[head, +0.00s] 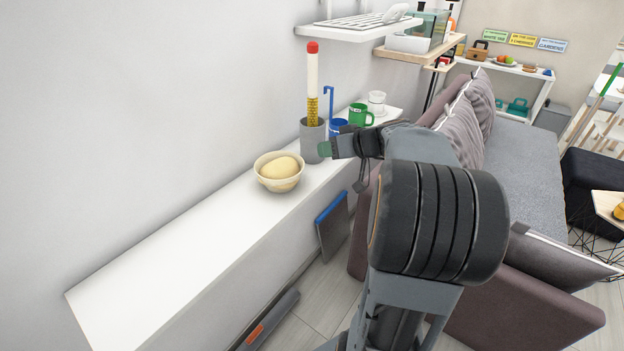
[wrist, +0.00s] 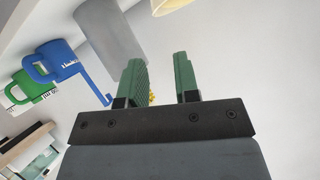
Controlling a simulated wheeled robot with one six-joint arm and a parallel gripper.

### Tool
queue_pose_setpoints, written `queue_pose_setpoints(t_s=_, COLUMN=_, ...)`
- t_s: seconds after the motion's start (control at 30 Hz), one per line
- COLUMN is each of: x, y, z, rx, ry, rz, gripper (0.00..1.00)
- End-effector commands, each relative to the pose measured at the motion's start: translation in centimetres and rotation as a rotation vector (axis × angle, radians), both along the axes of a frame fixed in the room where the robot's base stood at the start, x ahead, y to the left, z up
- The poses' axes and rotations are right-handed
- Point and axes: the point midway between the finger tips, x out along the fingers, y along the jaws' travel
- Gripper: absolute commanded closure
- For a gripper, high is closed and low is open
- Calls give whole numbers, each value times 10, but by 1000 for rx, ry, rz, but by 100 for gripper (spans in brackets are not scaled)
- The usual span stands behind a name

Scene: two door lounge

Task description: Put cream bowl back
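Part of a cream rim, likely the bowl (wrist: 172,5), shows at the top edge of the wrist view. My gripper (head: 325,149) is to the right of the bowl and apart from it, in front of the grey cup. In the wrist view my gripper (wrist: 158,70) has its green fingers spread with nothing held. A small yellow patch shows between the fingers, too little to identify.
A blue mug (head: 338,126), green mug (head: 360,116) and white cup (head: 377,101) stand beyond. The ledge's near part (head: 170,260) is clear. A sofa (head: 520,150) stands right.

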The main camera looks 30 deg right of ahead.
Motion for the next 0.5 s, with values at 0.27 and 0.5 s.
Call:
queue_pose_setpoints(t_s=0.27, x=-34, y=89, z=-31, rx=1, ry=299, rz=76, gripper=71)
queue_pose_setpoints(t_s=0.5, x=-117, y=169, z=-81, rx=-183, ry=674, rz=10, gripper=71)
